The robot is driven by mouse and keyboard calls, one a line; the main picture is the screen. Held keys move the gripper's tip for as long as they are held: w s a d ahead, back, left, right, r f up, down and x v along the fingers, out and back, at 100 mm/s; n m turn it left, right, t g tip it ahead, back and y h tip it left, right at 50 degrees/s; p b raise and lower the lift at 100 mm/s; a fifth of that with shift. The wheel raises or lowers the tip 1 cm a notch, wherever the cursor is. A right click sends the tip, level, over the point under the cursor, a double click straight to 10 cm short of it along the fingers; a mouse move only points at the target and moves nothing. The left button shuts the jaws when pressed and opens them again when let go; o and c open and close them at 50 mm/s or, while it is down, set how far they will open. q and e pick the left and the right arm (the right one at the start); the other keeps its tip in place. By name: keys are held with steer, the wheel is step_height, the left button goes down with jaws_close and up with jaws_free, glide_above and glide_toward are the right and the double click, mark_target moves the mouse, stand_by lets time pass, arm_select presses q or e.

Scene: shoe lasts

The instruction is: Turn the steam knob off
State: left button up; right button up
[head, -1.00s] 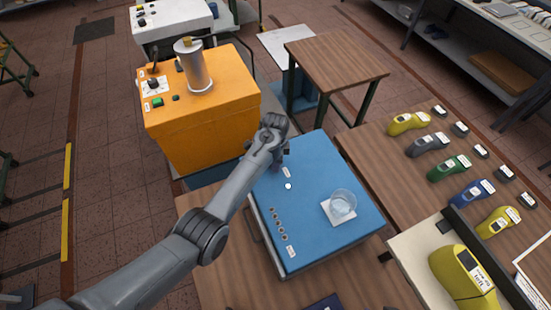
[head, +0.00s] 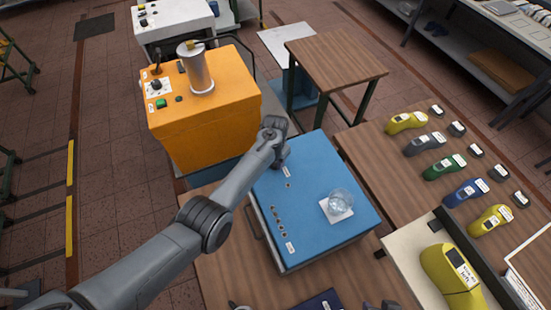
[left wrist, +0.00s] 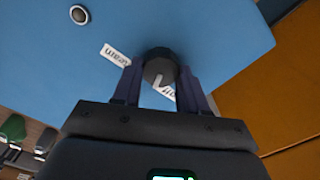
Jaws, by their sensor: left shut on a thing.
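The steam knob (left wrist: 160,62) is a round black knob with a white pointer mark on the blue panel (left wrist: 60,60). The mark is at the knob's near edge in the left wrist view, beside a partly covered white label. My left gripper (left wrist: 158,75) is shut on the knob, one finger on each side. In the head view my left gripper (head: 277,160) is at the back left of the blue box (head: 318,170), and it hides the knob there. Dark shapes at the bottom edge of the head view may be my right gripper; they are cut off.
A glass dish (head: 340,201) stands on a white pad on the blue box. Small dark controls line the box's left side. An orange machine (head: 210,120) with a metal cylinder stands behind left.

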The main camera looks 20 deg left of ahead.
arm_select(q)
steer(key=n, duration=0.3)
steer(key=shift+r+n, duration=0.1)
steer(key=shift+n, duration=0.8)
steer(key=o, duration=1.1)
steer(key=shift+c, duration=0.2)
steer(key=shift+a+r+p, duration=0.1)
steer(key=shift+r+p, duration=0.25)
step_height(320, 180, up, 10)
